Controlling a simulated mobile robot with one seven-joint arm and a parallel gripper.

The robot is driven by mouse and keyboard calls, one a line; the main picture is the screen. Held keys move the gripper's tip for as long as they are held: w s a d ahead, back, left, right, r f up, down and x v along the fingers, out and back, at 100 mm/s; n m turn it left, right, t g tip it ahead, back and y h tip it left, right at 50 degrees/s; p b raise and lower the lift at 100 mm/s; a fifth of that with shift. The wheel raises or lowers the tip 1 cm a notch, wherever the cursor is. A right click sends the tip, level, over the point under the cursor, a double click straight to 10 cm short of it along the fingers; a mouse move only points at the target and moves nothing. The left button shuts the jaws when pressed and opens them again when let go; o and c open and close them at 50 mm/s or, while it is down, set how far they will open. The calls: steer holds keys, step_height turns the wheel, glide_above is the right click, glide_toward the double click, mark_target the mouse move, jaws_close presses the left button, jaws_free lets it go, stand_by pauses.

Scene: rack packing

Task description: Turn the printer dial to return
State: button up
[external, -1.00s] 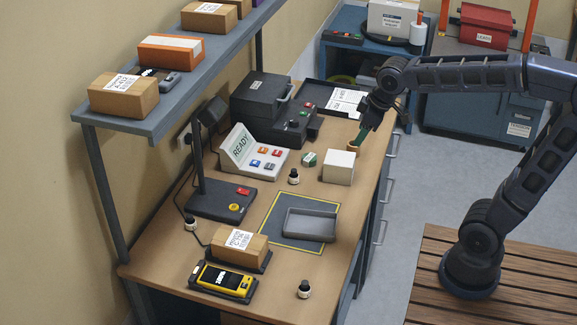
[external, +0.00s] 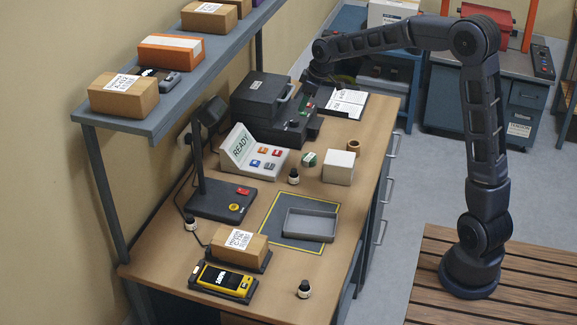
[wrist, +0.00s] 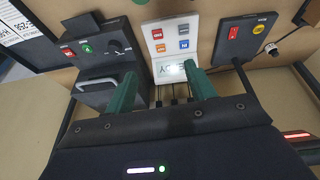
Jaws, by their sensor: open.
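The black printer (external: 262,94) stands at the back of the bench. Its front panel, in the wrist view, carries a red button, a green button and a small black dial (wrist: 117,46). My gripper (external: 305,97) is over the printer's front panel and hides part of it in the external view. In the wrist view my gripper (wrist: 160,72) is open, with its two green fingers apart and nothing between them. The dial lies beyond the left finger's tip, apart from it. The dial's labels are too small to read.
A white READY console (external: 252,152) with several coloured buttons stands next to the printer. A black tray with white papers (external: 347,102) lies behind it. A white box (external: 339,167) and a desk lamp stand nearer. The shelf (external: 165,120) overhangs the left side.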

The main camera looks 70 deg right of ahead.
glide_toward(294, 120)
steer(key=x, duration=0.8)
steer(key=shift+d+f, duration=0.15)
steer(key=shift+f, duration=0.25)
steer(key=c, duration=1)
